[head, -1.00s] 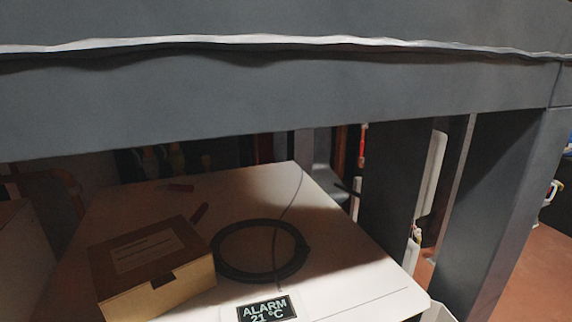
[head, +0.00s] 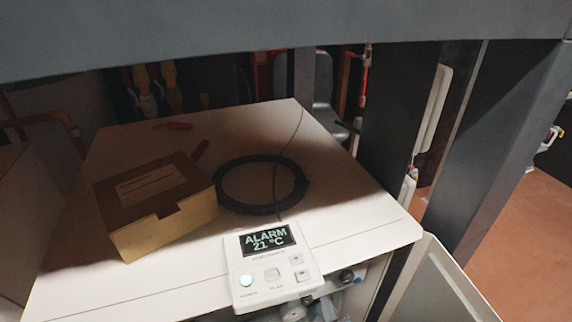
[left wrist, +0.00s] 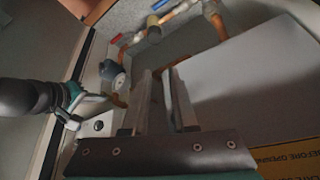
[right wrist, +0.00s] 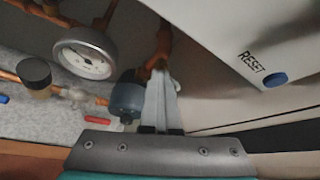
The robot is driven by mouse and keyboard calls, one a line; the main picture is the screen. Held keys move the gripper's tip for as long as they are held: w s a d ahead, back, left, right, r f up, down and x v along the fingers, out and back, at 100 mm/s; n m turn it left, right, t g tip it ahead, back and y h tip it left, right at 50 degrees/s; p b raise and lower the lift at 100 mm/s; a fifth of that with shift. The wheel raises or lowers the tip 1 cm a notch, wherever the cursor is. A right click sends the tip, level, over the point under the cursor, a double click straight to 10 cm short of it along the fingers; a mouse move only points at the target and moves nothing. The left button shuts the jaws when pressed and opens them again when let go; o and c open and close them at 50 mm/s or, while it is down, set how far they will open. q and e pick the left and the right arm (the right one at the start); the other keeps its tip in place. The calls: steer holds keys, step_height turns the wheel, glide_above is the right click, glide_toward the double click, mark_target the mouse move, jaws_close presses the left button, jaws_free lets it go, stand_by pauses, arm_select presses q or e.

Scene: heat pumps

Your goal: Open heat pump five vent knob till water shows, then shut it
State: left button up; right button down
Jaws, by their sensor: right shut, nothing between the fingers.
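In the right wrist view my right gripper (right wrist: 160,72) is shut and empty. Its tips are near a copper pipe and a blue-grey cylindrical part (right wrist: 127,97); I cannot tell whether they touch. A black-capped fitting (right wrist: 35,75) sits on the copper pipework at the left. I cannot tell which part is the vent knob, and no number five shows. No water is visible. In the left wrist view my left gripper (left wrist: 160,72) is open and empty, beside a plain grey panel. The head view shows a white unit (head: 345,215) with its control panel (head: 270,265) reading ALARM 21 °C.
A round gauge (right wrist: 88,55) is on the pipes. A white housing with a blue RESET button (right wrist: 275,80) is close at the right. A cardboard box (head: 165,235) and a black cable coil (head: 228,195) lie on the unit. A dark beam (head: 270,35) crosses above.

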arm_select(q)
steer(key=shift+a+f+g+p, duration=0.25)
steer(key=shift+g+p, duration=0.05)
steer(key=shift+p, duration=0.1)
arm_select(e)
steer(key=shift+w+d+r, duration=0.15)
steer(key=shift+d, duration=0.5)
arm_select(q)
steer(key=shift+f, duration=0.1)
steer(key=shift+s, duration=0.1)
arm_select(e)
steer(key=s+d, duration=0.1)
steer(key=s, duration=0.4)
steer(key=shift+s+d+r, duration=0.35)
steer(key=shift+r, duration=0.05)
stand_by(0.3)
